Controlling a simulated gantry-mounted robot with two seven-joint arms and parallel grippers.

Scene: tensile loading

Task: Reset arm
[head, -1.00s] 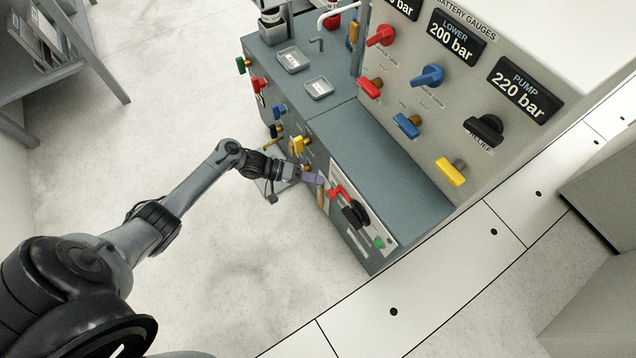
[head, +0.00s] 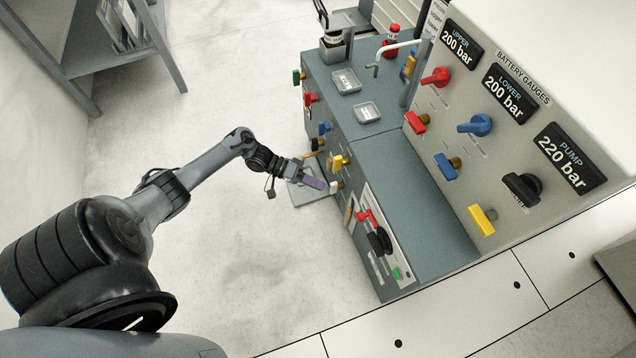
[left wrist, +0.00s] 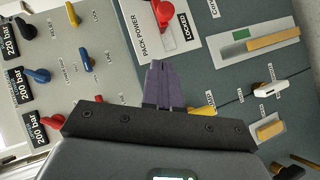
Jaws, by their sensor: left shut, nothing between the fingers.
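My left arm reaches in from the left in the head view. Its gripper (head: 314,183) is shut and empty, with purple fingers, in front of the grey-blue cabinet's (head: 342,250) front face. The fingers also show in the left wrist view (left wrist: 161,75), together and pointing toward the panel, below a red lever (left wrist: 160,12) beside the words "PACK POWER". I cannot tell whether the fingertips touch anything. My right gripper is not in view.
The cabinet front carries a red and black switch (head: 378,240), a yellow valve (head: 338,163) and other knobs. Behind stands a gauge panel with coloured handles, including a blue one (head: 474,125). A grey shelf (head: 127,55) stands at upper left. Light floor is clear around the arm.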

